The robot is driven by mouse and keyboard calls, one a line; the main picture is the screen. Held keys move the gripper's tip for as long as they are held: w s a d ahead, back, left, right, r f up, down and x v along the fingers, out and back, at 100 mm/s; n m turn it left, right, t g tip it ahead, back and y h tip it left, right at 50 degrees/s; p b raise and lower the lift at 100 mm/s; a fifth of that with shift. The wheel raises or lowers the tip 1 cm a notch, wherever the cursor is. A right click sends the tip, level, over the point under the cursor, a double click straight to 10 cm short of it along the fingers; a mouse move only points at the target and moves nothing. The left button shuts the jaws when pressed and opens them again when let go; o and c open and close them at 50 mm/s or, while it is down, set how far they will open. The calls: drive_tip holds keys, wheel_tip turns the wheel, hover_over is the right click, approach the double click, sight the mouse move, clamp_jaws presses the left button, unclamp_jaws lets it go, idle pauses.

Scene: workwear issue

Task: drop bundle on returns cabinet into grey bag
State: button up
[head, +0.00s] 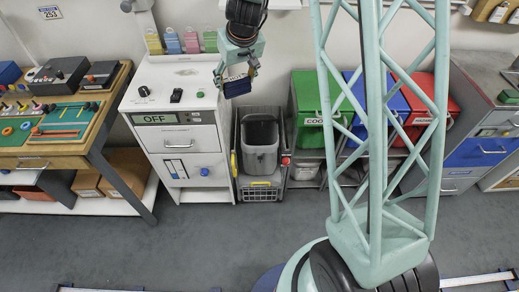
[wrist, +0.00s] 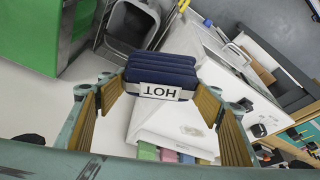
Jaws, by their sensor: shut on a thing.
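My gripper (head: 237,76) is shut on a navy folded bundle (head: 237,88) and holds it in the air, in front of the right side of the white cabinet. In the wrist view the bundle (wrist: 161,68) sits between my fingers, with a white band reading HOT upside down. The grey bag (head: 260,158) appears as an open grey container in a wire-framed cart, right of the cabinet and below my gripper. Its open mouth also shows at the top of the wrist view (wrist: 131,24). The white cabinet (head: 178,142) has an OFF display.
Green (head: 311,95), blue and red lidded bins stand right of the cart. A wooden workbench (head: 60,150) with tools stands at the left. Coloured tags (head: 172,41) line the wall behind the cabinet. The grey floor in front is clear, apart from my base.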

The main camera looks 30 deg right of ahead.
drive_tip(key=w+d+f+m+b, duration=0.1)
drive_tip(key=d+f, duration=0.4)
drive_tip(key=f, duration=0.5)
drive_tip(key=w+d+f+m+h+b, duration=0.1)
drive_tip(key=d+f, duration=0.4)
drive_tip(key=f, duration=0.6)
drive_tip(key=w+d+f+m+b, duration=0.1)
drive_tip(key=w+d+f+m, duration=0.2)
drive_tip(key=f, duration=0.7)
drive_tip(key=shift+w+d+f+h, duration=0.15)
drive_tip(key=shift+w+d+h, duration=0.3)
drive_tip(key=shift+d, duration=0.5)
drive_tip(key=shift+f+b, duration=0.15)
drive_tip(key=shift+b, duration=0.2)
drive_tip(key=shift+f+b, duration=1.6)
drive_tip(key=shift+f, duration=1.2)
drive_tip(key=o, duration=1)
drive_tip(key=shift+r, duration=0.1)
